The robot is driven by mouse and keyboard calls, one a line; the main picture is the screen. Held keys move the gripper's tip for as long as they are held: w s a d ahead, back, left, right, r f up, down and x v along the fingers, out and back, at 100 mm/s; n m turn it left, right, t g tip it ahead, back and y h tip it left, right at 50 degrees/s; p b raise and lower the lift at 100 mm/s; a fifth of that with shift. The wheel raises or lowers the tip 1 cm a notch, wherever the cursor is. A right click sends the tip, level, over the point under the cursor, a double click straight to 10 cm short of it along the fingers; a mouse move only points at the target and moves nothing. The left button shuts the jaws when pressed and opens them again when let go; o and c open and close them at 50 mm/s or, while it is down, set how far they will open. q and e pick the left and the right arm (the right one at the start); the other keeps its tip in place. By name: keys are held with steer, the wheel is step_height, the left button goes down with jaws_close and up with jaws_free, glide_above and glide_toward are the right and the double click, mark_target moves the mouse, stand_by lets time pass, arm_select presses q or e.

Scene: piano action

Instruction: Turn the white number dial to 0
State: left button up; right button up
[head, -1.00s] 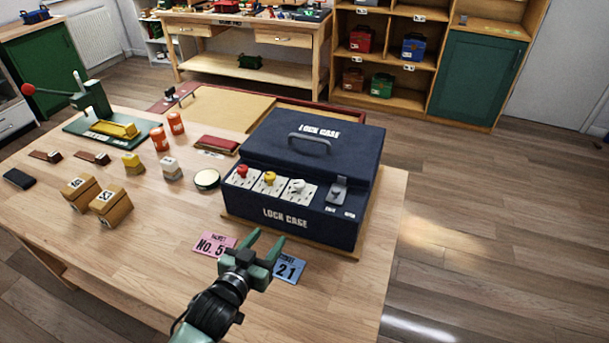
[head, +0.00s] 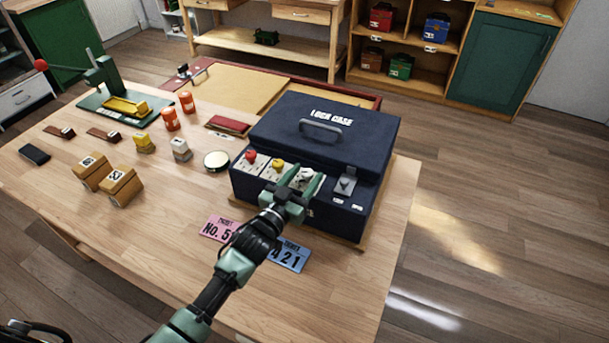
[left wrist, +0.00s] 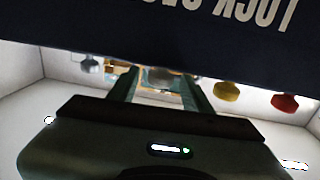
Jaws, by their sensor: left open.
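The dark blue lock case (head: 370,150) has a sloped front panel with a red dial (head: 251,156), a yellow dial (head: 277,164) and the white number dial (head: 305,173). My left gripper (head: 304,178) is open, with its fingers over the panel on either side of the white dial. Whether they touch it I cannot tell. The fingers partly hide the white dial and its numbers. In the left wrist view the yellow dial (left wrist: 227,92) and red dial (left wrist: 285,102) show to the right of the fingers. My right gripper is not in view.
A metal latch (head: 346,184) sits right of the white dial. A pink ticket (head: 218,228) and a blue ticket (head: 290,256) lie in front of the case. The table's front right is clear.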

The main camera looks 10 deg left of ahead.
arm_select(q)
jaws_close()
steer(key=shift+a+m+g+h, duration=0.25)
steer(key=shift+m+g+h, duration=0.25)
steer(key=shift+m+h, duration=0.55)
steer(key=shift+w+a+f+m+g+h+b, duration=0.15)
steer(key=shift+m+g+h+b, duration=0.45)
steer(key=shift+h, duration=0.65)
steer(key=m+g+h+b, duration=0.2)
steer(key=shift+w+a+h, duration=0.1)
steer(key=shift+w+h, duration=0.05)
steer(key=shift+h, duration=0.15)
steer(key=shift+m+g+h+b, duration=1.05)
steer(key=shift+g+h+b, duration=0.05)
steer(key=shift+g+b, duration=0.1)
steer(key=shift+m+g+h, duration=0.3)
steer(key=shift+m+g, duration=0.1)
